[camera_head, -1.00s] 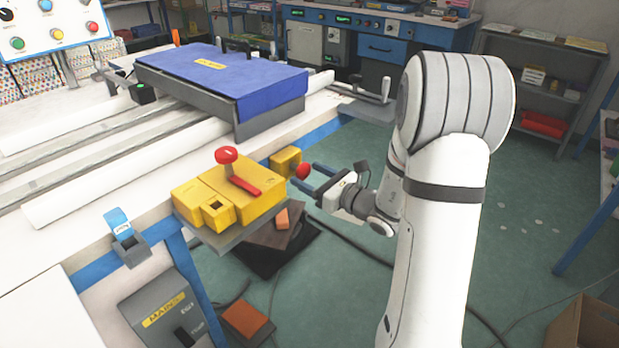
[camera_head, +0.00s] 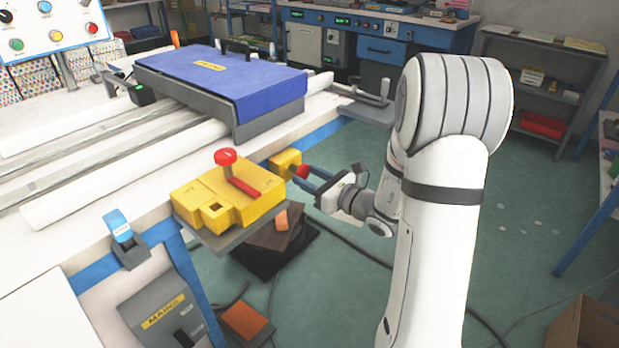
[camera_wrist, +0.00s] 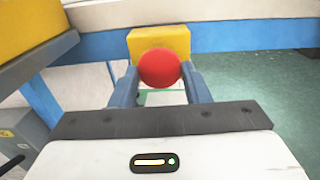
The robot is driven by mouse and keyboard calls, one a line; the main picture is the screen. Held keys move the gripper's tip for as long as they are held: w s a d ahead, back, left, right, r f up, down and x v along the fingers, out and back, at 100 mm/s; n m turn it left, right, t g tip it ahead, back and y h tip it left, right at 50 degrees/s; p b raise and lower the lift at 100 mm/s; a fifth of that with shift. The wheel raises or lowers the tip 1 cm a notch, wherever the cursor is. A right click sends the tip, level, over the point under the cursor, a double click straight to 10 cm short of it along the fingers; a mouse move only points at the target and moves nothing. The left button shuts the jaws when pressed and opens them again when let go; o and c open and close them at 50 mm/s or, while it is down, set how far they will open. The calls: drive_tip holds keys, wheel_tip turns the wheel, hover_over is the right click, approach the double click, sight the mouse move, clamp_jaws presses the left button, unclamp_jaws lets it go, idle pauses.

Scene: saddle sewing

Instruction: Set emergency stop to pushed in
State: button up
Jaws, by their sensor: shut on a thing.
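The emergency stop is a red round button (camera_wrist: 159,68) on a small yellow box (camera_wrist: 172,41) at the table's front edge. In the head view the red button (camera_head: 302,171) sticks out from the right face of the yellow box (camera_head: 284,161). My gripper (camera_head: 305,176) reaches it from the right. In the wrist view the two blue fingers of my gripper (camera_wrist: 161,80) stand on either side of the red button and are shut on it. The button's stem is hidden behind its head.
A larger yellow box (camera_head: 202,196) with a red lever (camera_head: 244,187) sits on a grey shelf just left of the button. A blue pad (camera_head: 220,75) lies on the table behind. A grey MAINS box (camera_head: 165,315) is below.

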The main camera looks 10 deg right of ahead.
drive_tip(key=shift+w+a, duration=0.35)
drive_tip(key=shift+w, duration=0.15)
drive_tip(key=shift+c, duration=0.2)
drive_tip(key=o, duration=1.4)
drive_tip(key=shift+c, duration=0.2)
drive_tip(key=shift+d, duration=0.1)
drive_tip(key=v, duration=0.7)
drive_tip(key=shift+s+p, duration=0.3)
drive_tip(key=shift+p, duration=0.1)
drive_tip(key=shift+d, duration=0.15)
